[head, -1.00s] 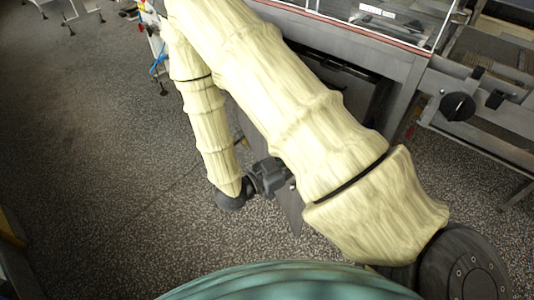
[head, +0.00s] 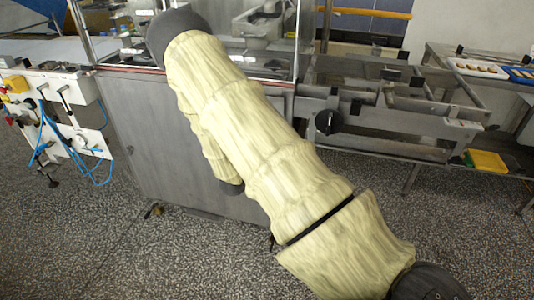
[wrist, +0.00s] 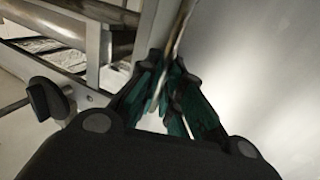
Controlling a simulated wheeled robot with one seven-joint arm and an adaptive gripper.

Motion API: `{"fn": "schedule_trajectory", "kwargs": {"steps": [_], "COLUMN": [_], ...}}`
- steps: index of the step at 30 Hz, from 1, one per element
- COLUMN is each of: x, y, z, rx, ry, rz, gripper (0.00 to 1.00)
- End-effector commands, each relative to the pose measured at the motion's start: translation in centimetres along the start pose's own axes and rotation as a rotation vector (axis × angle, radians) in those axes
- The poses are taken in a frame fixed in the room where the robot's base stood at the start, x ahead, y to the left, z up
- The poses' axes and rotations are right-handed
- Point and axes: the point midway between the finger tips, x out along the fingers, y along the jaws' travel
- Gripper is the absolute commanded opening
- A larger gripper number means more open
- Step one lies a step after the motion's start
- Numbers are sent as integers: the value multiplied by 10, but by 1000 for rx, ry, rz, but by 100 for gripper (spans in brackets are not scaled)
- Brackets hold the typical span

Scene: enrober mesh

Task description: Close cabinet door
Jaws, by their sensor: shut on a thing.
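The grey cabinet (head: 150,130) stands below the glass-sided machine in the head view. My arm crosses in front of its right part and hides the door opening and my gripper there. How far open the door stands is hidden.
A black knob (head: 327,122) on the conveyor frame also shows left of my gripper in the wrist view (wrist: 50,98). A white panel with blue hoses (head: 65,115) stands at the left.

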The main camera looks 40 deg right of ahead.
Motion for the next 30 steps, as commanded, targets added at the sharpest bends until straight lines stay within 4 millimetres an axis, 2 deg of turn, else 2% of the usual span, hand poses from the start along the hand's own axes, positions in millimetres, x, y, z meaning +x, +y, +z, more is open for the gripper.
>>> {"fn": "schedule_trajectory", "kwargs": {"steps": [3,7,20,21,24,30], "x": [16,25,30,29,29,29], "y": [0,-5,-11,-11,-12,-14], "z": [4,4,0,-1,-2,-3], "rx": [-4,-4,1,1,2,3], "ry": [-4,-4,2,3,4,5], "rz": [9,6,1,1,-1,-3], "gripper": [0,0,0,11,29,30]}}
